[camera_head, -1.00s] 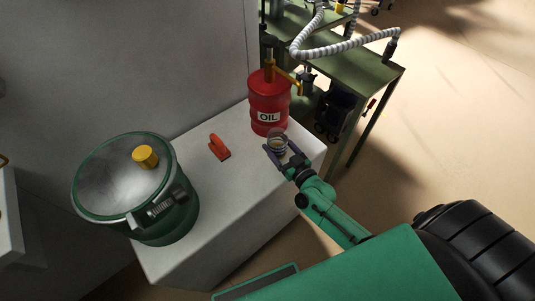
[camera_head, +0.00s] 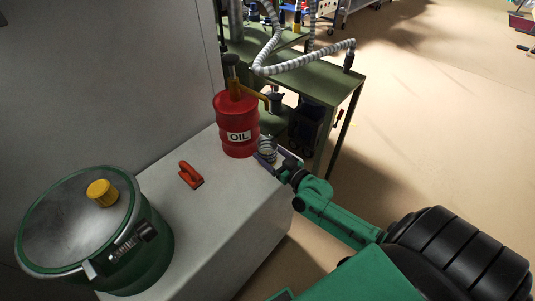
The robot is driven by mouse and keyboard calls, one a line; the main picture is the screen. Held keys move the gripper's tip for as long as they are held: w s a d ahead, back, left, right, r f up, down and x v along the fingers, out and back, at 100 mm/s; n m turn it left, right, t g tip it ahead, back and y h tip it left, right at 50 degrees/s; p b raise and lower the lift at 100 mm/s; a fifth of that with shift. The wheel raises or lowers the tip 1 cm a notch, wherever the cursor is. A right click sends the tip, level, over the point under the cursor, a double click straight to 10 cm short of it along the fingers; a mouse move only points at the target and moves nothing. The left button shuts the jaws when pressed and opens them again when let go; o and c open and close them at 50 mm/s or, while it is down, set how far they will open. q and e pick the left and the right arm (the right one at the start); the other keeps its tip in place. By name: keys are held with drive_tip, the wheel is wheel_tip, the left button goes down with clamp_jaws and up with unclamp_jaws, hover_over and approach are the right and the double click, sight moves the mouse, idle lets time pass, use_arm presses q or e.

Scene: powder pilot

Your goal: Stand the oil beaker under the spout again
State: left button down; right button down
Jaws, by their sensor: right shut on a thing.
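The oil beaker (camera_head: 267,144), a small clear cup with dark bands, is beside the red drum marked OIL (camera_head: 237,138), at the far right corner of the white bench top. My right gripper (camera_head: 268,155) is shut on it, with a finger on either side. My left gripper is out of view.
A red-orange handled tool (camera_head: 190,175) lies on the white bench (camera_head: 215,205). A large green pot with a metal lid (camera_head: 75,225) and yellow knob stands at left. A green table (camera_head: 315,80) with a ribbed hose (camera_head: 310,61) is behind. The bench front is clear.

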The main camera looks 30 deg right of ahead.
drive_tip(key=shift+f+b, duration=0.45)
drive_tip(key=shift+f, duration=0.1)
unclamp_jaws()
drive_tip(key=p+v, duration=0.5)
drive_tip(key=v, duration=0.9)
drive_tip(key=shift+p, duration=0.4)
idle(0.6)
